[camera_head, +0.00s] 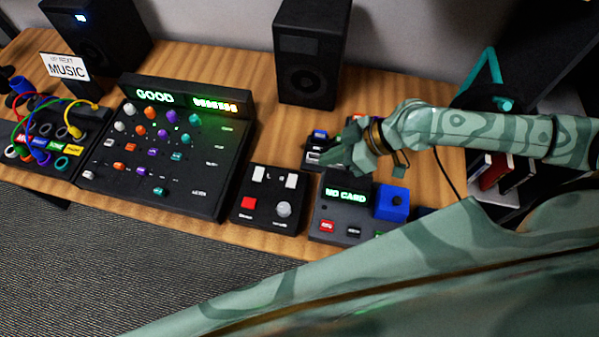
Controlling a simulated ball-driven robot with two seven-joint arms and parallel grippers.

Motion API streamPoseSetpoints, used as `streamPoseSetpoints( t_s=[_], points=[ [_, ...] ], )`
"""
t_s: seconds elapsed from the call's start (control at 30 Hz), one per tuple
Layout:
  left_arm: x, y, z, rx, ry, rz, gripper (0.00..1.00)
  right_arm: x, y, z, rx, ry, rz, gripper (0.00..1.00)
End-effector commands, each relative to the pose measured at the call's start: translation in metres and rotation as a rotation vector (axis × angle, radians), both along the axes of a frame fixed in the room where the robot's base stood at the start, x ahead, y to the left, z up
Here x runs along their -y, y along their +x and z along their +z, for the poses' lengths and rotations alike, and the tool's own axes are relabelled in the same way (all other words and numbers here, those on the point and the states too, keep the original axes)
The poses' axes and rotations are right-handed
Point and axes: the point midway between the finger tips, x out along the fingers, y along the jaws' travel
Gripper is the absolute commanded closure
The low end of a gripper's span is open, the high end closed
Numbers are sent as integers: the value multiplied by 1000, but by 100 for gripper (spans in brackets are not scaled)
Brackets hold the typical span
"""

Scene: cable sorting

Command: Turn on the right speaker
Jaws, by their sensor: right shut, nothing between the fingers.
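A black speaker (308,52) stands upright at the back middle of the wooden table, and its front shows no light that I can make out. A second black speaker (98,38) stands at the back left and shows a small lit blue-white spot near its top. My right gripper (345,158) is shut and empty. It is above the small black boxes on the right part of the table, in front of and to the right of the middle speaker, and apart from it. My left gripper is not in view.
A large mixer (215,205) with a lit "GOOD" display fills the table's middle left. A patch box (75,150) with coloured cables is left of it. A small controller (262,222) and a "NO CARD" box (345,222) sit at the front. Bare wood (425,90) shows right of the middle speaker.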

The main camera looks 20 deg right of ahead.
Motion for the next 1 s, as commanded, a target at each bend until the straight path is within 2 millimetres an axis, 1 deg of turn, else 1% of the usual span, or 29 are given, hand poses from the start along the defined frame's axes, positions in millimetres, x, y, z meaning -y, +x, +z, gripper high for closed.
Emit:
streamPoseSetpoints(
  t_s=[0.13,0.23,0.6,0.7,0.8,1.0],
  points=[
    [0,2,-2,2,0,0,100,-6,3,-7,-1,2,0,100],
    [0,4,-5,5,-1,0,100,-16,7,-18,-1,3,1,100],
    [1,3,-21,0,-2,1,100,-65,33,-74,-2,1,1,100],
    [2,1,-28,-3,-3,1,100,-65,30,-92,-5,-1,0,100],
    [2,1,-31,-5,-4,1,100,-66,29,-102,-3,-1,0,100],
    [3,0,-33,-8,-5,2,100,-66,29,-110,1,0,-1,100]
  ],
)
